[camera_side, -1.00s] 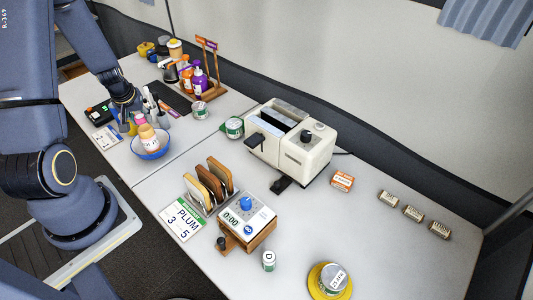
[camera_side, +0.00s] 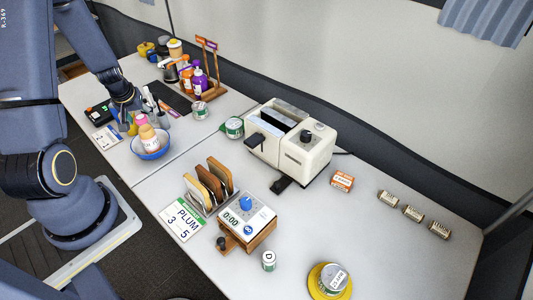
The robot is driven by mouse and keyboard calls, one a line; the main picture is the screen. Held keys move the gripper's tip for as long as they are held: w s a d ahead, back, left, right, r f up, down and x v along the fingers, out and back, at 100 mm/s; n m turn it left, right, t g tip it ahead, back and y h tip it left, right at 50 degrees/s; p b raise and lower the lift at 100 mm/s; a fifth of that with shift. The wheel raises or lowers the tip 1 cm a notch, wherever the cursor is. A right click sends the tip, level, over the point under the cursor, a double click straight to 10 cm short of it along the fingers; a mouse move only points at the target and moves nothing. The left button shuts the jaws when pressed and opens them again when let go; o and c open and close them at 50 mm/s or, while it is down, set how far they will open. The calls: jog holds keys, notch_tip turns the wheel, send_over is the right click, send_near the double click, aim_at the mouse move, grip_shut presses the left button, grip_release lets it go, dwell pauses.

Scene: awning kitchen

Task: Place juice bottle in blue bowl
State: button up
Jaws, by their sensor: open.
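The blue bowl (camera_side: 152,156) sits near the front edge of the far-left table. A small bottle with a peach-coloured top and pale label (camera_side: 149,142) rises from inside the bowl, leaning slightly; its base is hidden by the rim. It looks like the juice bottle, but its label is too small to read. My gripper (camera_side: 137,117) is just behind and above the bowl, pointing down. It is open, and its fingers are partly lost among small yellow, pink and grey items. I see no finger clearly touching the bottle.
Orange and purple bottles (camera_side: 200,81) stand on a wooden rack behind the bowl. A green-and-white can (camera_side: 200,110) is right of the bowl, and a white card (camera_side: 106,138) is left. A toaster (camera_side: 291,143) and toast rack (camera_side: 213,182) stand on the nearer table.

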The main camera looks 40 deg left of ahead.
jog(key=v, duration=1.1)
jog(key=w+d+r+m+t+h, duration=0.1)
jog(key=w+d+r+m, duration=0.1)
jog(key=d+r, duration=0.45)
jog(key=w+d+r+m+t+h, duration=0.1)
jog(key=w+d+r+m, duration=0.15)
jog(key=d, duration=0.65)
jog(key=s+d+r+m, duration=0.3)
jog(key=s+d, duration=0.1)
jog(key=d, duration=0.2)
jog(key=s+d+r+m+t+h, duration=0.1)
jog(key=s+d+r+m, duration=0.2)
jog(key=d, duration=0.3)
jog(key=shift+s+r+h, duration=0.3)
jog(key=shift+s+r, duration=0.1)
jog(key=shift+s, duration=0.15)
